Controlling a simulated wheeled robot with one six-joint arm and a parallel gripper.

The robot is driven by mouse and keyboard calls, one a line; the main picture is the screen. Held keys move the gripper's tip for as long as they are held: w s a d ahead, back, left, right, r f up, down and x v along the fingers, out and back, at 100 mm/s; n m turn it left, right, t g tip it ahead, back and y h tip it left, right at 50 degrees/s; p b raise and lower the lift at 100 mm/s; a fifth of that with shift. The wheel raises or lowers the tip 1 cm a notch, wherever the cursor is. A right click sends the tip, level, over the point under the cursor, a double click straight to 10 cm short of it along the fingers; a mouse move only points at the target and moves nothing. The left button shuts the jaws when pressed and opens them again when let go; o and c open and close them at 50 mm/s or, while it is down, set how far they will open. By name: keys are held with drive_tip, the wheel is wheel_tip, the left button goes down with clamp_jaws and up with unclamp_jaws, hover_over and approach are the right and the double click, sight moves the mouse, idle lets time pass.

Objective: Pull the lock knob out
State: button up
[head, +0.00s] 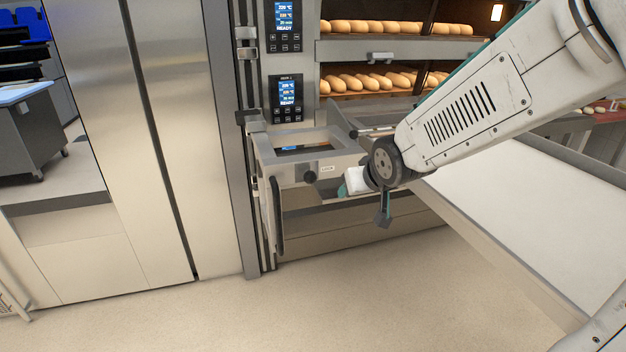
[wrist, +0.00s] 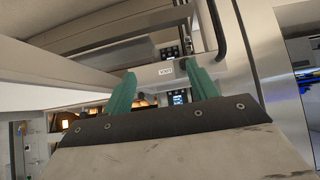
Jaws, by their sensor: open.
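The lock knob (head: 310,177) is a round black knob on the front of a pale metal frame (head: 265,150) at the oven, left of a small white label (head: 327,168). In the head view my gripper (head: 345,187) is just right of the knob and a little lower, apart from it in the picture. In the wrist view my gripper (wrist: 162,70) shows two green fingers spread wide with nothing held between them. The label (wrist: 166,72) shows upside down between the fingertips. I cannot clearly make out the knob in the wrist view.
A dark vertical handle (head: 277,215) is left of and below the knob. Oven decks with loaves (head: 375,81) and control displays (head: 287,95) are behind. A white conveyor-like surface (head: 520,190) lies to the right, under my arm. The floor (head: 370,290) in front is clear.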

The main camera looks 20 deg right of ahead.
sight(314, 180)
drive_tip(key=w+a+f+t+y, duration=0.1)
drive_tip(key=w+f+t, duration=0.1)
drive_tip(key=w, duration=0.5)
drive_tip(key=w+a+f+t+y, duration=0.1)
drive_tip(key=w+a+f+t, duration=0.1)
drive_tip(key=w, duration=0.4)
drive_tip(key=w+a+f+t+y, duration=0.1)
drive_tip(key=w+f+t, duration=0.3)
drive_tip(key=w, duration=0.3)
drive_tip(key=shift+w+a+f+t+y, duration=0.15)
drive_tip(key=shift+w+t+y, duration=0.15)
drive_tip(key=shift+w+y, duration=0.1)
clamp_jaws()
drive_tip(key=shift+s, duration=1.35)
unclamp_jaws()
drive_tip(key=shift+s, duration=0.1)
